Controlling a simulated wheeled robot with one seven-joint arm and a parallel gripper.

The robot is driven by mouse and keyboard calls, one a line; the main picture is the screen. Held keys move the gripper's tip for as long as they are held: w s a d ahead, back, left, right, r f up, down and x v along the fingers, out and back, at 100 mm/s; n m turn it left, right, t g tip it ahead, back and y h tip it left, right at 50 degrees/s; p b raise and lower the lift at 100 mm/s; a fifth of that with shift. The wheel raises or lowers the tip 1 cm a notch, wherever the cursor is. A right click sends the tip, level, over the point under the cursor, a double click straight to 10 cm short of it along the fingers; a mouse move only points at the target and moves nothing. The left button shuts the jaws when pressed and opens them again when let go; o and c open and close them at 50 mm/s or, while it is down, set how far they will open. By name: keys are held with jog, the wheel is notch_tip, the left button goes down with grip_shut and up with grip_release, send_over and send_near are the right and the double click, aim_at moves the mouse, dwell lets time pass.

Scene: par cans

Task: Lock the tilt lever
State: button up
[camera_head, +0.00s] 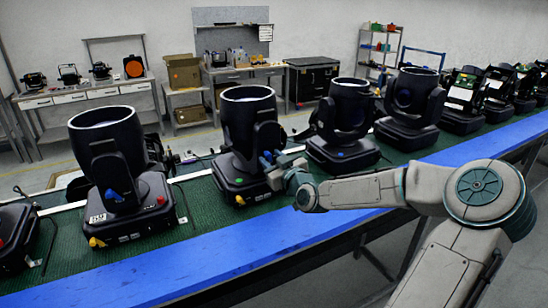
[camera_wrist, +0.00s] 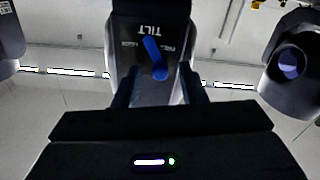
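The par can (camera_head: 248,110) in front of my arm is a black moving-head lamp on the green conveyor. Its blue tilt lever (camera_wrist: 153,52) shows in the wrist view on a dark panel marked "TILT" (camera_wrist: 150,30), which appears upside down. The lever slants from upper left to lower right there. Small labels stand either side of it, too small to read surely. My gripper (camera_wrist: 158,68) is open, its two dark fingers apart on either side of the lever's lower end, with nothing seen between them in grip. In the head view my gripper (camera_head: 282,168) is at the lamp's right side.
Similar lamps stand close on both sides, one at left (camera_head: 115,165) and one at right (camera_head: 343,125). A blue rail (camera_head: 200,262) runs along the conveyor's (camera_head: 75,250) near edge. Workbenches and a shelf stand against the back wall.

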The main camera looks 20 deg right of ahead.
jog(key=shift+w, duration=0.35)
